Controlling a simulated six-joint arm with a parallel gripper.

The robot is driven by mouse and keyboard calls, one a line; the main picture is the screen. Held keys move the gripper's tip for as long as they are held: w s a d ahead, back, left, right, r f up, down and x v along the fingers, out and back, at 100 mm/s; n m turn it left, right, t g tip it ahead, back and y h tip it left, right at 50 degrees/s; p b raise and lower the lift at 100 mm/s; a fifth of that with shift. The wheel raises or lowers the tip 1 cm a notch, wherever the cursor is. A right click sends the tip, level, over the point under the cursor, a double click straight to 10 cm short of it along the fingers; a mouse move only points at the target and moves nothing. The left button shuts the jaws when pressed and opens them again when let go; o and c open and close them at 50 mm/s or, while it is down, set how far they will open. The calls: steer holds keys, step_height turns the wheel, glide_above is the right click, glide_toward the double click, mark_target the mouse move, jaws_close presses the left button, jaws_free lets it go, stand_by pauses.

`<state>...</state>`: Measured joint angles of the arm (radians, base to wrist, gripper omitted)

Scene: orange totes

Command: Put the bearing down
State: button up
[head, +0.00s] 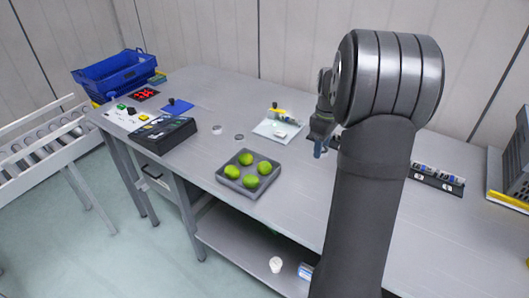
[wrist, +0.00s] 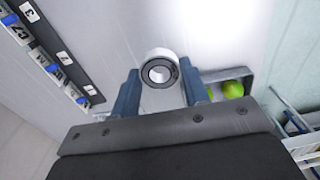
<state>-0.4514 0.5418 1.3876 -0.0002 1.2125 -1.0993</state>
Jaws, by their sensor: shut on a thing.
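The bearing (wrist: 162,73) is a short ring with a pale outer side, a dark face and an open bore. In the wrist view it sits between the two blue-grey fingers of my gripper (wrist: 161,80), which is shut on it. In the head view my gripper (head: 320,146) is above the middle-right of the grey table (head: 190,92), beside my large dark arm. The bearing cannot be made out in that view.
A grey tray (head: 226,183) with several green fruits stands at the table's front. A white board (head: 277,130) with small parts lies behind it, left of my gripper. A numbered rack (head: 437,178) is at right. A dark box (head: 163,136) and blue crate (head: 115,73) are at left.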

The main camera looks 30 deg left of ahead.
steer(key=w+a+f, duration=0.2)
steer(key=w+a, duration=0.4)
steer(key=a, duration=0.6)
glide_above(264, 151)
step_height(264, 151, down, 7)
steer(key=shift+r, duration=0.2)
steer(key=shift+a+f, duration=0.1)
steer(key=shift+f, duration=1.9)
steer(key=o, duration=1)
steer(key=shift+f, duration=0.15)
steer(key=shift+c, duration=0.2)
steer(key=shift+o, duration=0.2)
step_height(264, 151, up, 12)
steer(key=shift+r, duration=0.2)
